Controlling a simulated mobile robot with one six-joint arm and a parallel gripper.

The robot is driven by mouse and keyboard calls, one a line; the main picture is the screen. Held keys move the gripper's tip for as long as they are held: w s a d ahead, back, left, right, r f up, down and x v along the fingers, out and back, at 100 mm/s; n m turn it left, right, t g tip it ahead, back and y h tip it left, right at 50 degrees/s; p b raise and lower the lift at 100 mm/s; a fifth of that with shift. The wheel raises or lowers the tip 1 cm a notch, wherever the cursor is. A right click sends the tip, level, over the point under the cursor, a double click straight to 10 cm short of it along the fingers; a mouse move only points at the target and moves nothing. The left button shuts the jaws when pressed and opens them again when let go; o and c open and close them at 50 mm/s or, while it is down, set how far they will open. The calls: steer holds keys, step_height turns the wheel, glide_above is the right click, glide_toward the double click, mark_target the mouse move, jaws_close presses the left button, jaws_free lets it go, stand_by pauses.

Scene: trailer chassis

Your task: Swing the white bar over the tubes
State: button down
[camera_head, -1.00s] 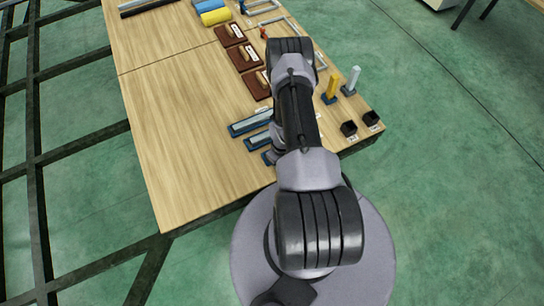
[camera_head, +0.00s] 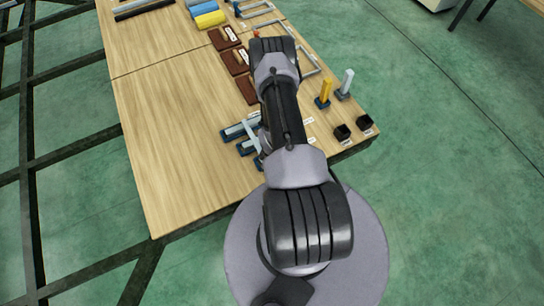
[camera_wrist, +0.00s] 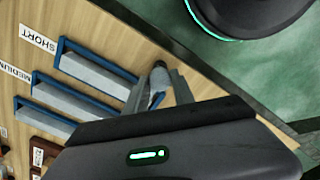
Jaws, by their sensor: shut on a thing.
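My gripper (camera_wrist: 158,88) is shut on a pale grey piece (camera_wrist: 160,76) beside the ends of the blue trays. I cannot tell whether this piece is the white bar. Grey tubes lie in the blue trays, one (camera_wrist: 95,72) in the tray labelled SHORT, one (camera_wrist: 65,98) in the tray labelled MEDIUM, and another (camera_wrist: 42,119) below them. In the head view, a pale narrow shape (camera_head: 250,131) crosses the blue trays (camera_head: 234,133); my arm partly hides them. A white upright bar (camera_head: 347,80) stands on a blue base at the right, apart from my gripper.
A yellow upright piece (camera_head: 325,90) and two black blocks (camera_head: 342,132) stand to the right. Brown boards (camera_head: 236,61), a yellow roll (camera_head: 210,19) and grey frames (camera_head: 262,23) lie farther back. The table's left part (camera_head: 175,150) is clear.

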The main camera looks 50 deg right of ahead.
stand_by(0.3)
steer(key=c, duration=1.1)
jaws_free()
steer(key=shift+o, duration=0.2)
step_height(320, 180, up, 17)
steer(key=p, duration=0.6)
steer(key=shift+r, duration=0.2)
